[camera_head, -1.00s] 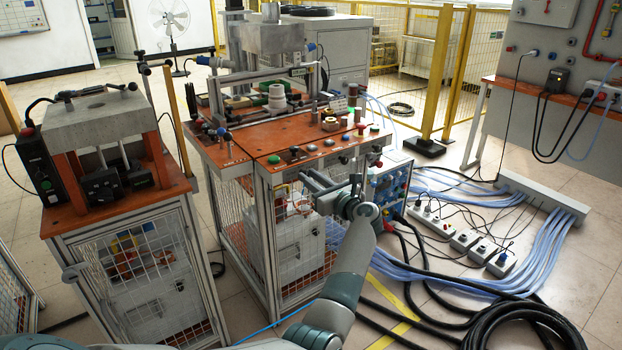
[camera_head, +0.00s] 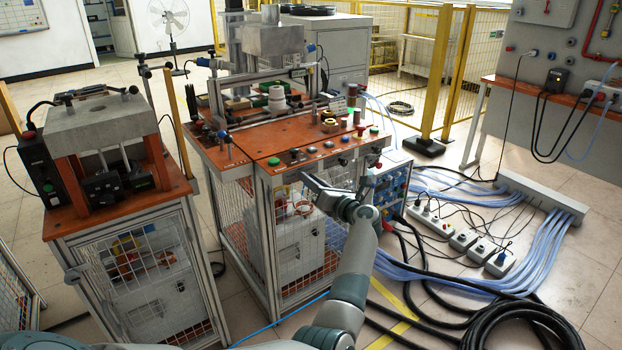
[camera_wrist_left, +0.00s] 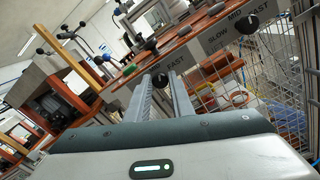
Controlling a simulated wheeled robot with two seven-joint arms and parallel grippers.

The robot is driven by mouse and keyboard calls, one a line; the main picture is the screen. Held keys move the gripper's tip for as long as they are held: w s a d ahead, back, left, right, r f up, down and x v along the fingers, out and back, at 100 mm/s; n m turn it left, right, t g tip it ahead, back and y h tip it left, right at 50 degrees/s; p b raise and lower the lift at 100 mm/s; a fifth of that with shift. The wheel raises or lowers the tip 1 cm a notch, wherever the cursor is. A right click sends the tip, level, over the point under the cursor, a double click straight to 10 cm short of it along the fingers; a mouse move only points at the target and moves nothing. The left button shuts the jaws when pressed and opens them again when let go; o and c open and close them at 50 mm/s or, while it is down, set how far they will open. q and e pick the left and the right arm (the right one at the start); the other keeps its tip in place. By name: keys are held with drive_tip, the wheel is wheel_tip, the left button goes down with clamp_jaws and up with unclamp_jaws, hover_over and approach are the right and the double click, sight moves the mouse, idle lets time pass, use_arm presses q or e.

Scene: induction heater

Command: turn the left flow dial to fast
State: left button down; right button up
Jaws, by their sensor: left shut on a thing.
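The left flow dial (camera_wrist_left: 161,80) is a small black knob with a pale mark, on the front panel under a FAST label in the left wrist view. My left gripper (camera_wrist_left: 161,82) is shut on it, one finger on each side. In the head view my left gripper (camera_head: 306,180) reaches the front edge of the orange-topped bench (camera_head: 237,149), and the dial is hidden there. A second black dial (camera_wrist_left: 248,24) sits farther right on the panel, near SLOW, MID and FAST labels. My right gripper is not in view.
Buttons and knobs line the bench top, among them a red button (camera_head: 377,152). Wire mesh (camera_wrist_left: 236,95) lies below the panel. A blue-fronted unit (camera_head: 391,186) stands right of my gripper. Hoses and power strips (camera_head: 465,240) cover the floor at right.

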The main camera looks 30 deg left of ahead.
use_arm(q)
drive_tip(key=shift+w+m+p, duration=0.1)
drive_tip(key=shift+m+p, duration=1.45)
drive_tip(key=shift+m, duration=1.85)
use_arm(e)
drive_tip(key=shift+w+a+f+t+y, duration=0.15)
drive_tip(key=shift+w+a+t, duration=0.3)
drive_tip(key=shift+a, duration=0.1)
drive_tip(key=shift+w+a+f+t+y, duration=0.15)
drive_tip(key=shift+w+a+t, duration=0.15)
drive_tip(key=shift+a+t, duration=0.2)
use_arm(q)
drive_tip(key=c, duration=1.6)
unclamp_jaws()
drive_tip(key=shift+o, duration=0.2)
drive_tip(key=shift+d+f, duration=0.1)
drive_tip(key=shift+d, duration=0.05)
